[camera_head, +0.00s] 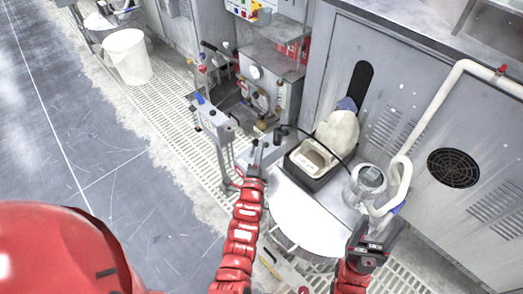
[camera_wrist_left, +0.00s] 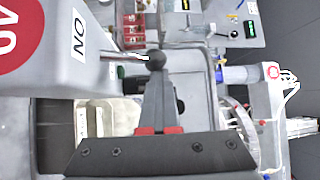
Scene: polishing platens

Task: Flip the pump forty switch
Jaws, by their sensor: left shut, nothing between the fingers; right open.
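In the left wrist view, a grey box (camera_wrist_left: 85,55) at upper left carries a cut-off red round label (camera_wrist_left: 15,28) and a white ON label (camera_wrist_left: 78,35), both turned in the picture. A thin lever with a dark ball end (camera_wrist_left: 157,60) sticks out from the box's side. My left gripper (camera_wrist_left: 158,92) is shut and empty, its tips just short of the ball in the picture; I cannot tell whether they touch. In the head view my left gripper (camera_head: 258,150) is right of a grey box on a post (camera_head: 213,118). My right gripper (camera_head: 372,240) is open at lower right.
A white round table (camera_head: 300,215) stands right of my left arm, with a black-rimmed tray (camera_head: 312,165) and a clear jar (camera_head: 368,183). A white pipe (camera_head: 430,115) runs along the cabinets. A white bucket (camera_head: 127,57) stands at upper left. The left floor is clear.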

